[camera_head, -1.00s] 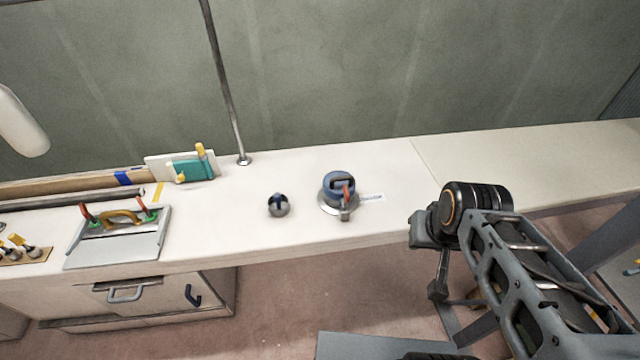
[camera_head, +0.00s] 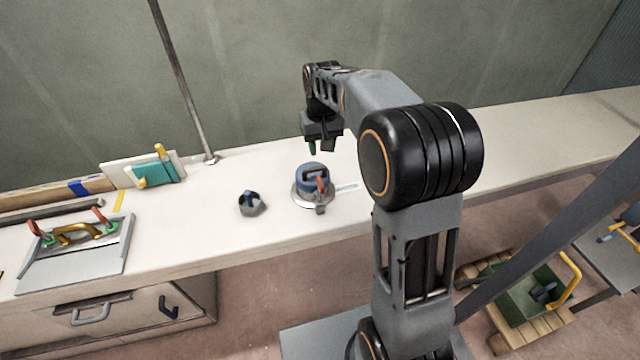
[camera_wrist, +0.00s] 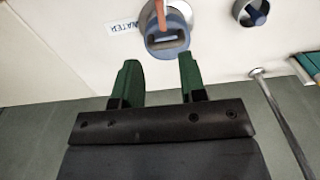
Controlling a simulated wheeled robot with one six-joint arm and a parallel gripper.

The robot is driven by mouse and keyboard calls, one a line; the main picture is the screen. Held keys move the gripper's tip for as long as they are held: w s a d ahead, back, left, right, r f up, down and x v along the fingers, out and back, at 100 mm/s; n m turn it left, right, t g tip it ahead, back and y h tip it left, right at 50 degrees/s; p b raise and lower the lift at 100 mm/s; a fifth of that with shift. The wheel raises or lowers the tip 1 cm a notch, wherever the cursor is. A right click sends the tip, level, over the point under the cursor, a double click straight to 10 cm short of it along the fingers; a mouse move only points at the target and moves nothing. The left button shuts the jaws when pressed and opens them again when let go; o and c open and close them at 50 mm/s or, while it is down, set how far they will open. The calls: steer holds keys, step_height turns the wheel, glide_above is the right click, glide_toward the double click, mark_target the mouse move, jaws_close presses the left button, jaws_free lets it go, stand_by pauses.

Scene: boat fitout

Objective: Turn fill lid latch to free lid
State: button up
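The fill lid (camera_head: 312,172) is a blue round cap with a raised handle, seated on a grey metal flange on the white counter. A red-orange latch (camera_head: 321,186) stands at its front side, over a small metal tab. In the wrist view the blue lid (camera_wrist: 168,42) is at top centre, with the orange latch (camera_wrist: 160,14) partly cut off by the top edge. My gripper (camera_head: 322,147) hangs above and just behind the lid, apart from it. In the wrist view its green fingers (camera_wrist: 158,78) are spread with nothing between them.
A label reading WATER (camera_wrist: 122,27) is beside the lid. A metal pole (camera_head: 185,85) rises behind. A grey board with handles (camera_head: 75,255) lies at left. The counter's right side (camera_head: 540,130) is clear.

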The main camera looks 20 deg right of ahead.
mark_target(320, 181)
steer(key=f, duration=0.5)
steer(key=w+f, duration=0.1)
steer(key=f, duration=0.9)
steer(key=shift+w, duration=0.25)
jaws_close()
